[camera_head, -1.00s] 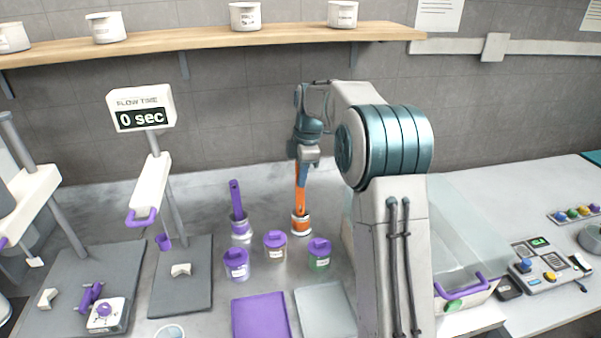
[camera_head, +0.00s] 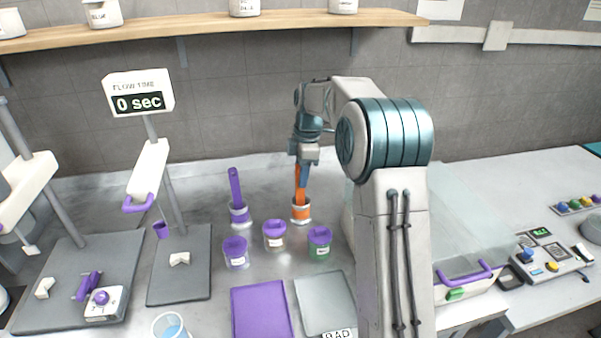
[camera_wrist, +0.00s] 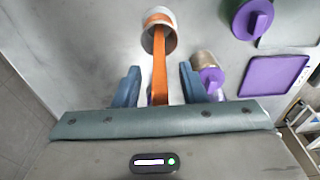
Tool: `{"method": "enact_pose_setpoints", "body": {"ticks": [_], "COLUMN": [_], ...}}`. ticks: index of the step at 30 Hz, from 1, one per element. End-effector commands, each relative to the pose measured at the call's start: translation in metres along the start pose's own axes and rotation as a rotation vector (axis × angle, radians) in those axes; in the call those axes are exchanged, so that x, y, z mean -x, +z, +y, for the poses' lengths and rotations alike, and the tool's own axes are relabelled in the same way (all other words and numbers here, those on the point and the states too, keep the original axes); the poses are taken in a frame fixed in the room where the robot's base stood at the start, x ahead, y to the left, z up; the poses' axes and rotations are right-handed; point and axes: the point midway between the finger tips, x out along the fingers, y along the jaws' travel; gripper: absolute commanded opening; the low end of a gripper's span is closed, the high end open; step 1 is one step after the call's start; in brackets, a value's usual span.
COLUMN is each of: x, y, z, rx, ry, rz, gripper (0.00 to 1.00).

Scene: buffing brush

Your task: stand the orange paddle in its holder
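The orange paddle (camera_head: 297,190) stands in its holder (camera_head: 301,213), a small cup with an orange band. In the wrist view the paddle (camera_wrist: 160,75) runs from the cup's mouth (camera_wrist: 158,18) back between my fingers. Its lower end is hidden inside the cup. My gripper (camera_head: 304,178) is above the holder, its fingers pointing down around the paddle. In the wrist view my gripper (camera_wrist: 160,82) is open, with a gap on each side of the paddle. The paddle looks slightly tilted in the head view.
A purple paddle (camera_head: 235,188) stands in a similar cup to the left. Lidded jars stand in front: two purple-lidded (camera_head: 236,252) (camera_head: 275,235) and one with green contents (camera_head: 319,242). A purple mat (camera_head: 261,310) and a grey mat (camera_head: 325,303) lie nearer. A clear-shielded machine (camera_head: 450,235) is at right.

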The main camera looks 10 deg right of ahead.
Motion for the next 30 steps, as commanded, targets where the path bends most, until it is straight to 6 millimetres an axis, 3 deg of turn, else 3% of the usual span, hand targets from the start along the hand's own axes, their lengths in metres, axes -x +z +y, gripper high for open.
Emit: {"method": "enact_pose_setpoints", "body": {"ticks": [8, 21, 30], "x": [0.010, 0.104, 0.135], "y": [0.000, 0.000, 0.000], "z": [0.001, 0.001, 0.000], "rx": [0.000, -0.001, 0.000], "ry": [0.004, 0.005, 0.000], "rz": [0.000, 0.000, 0.000], "gripper": [0.38, 0.38, 0.38]}}
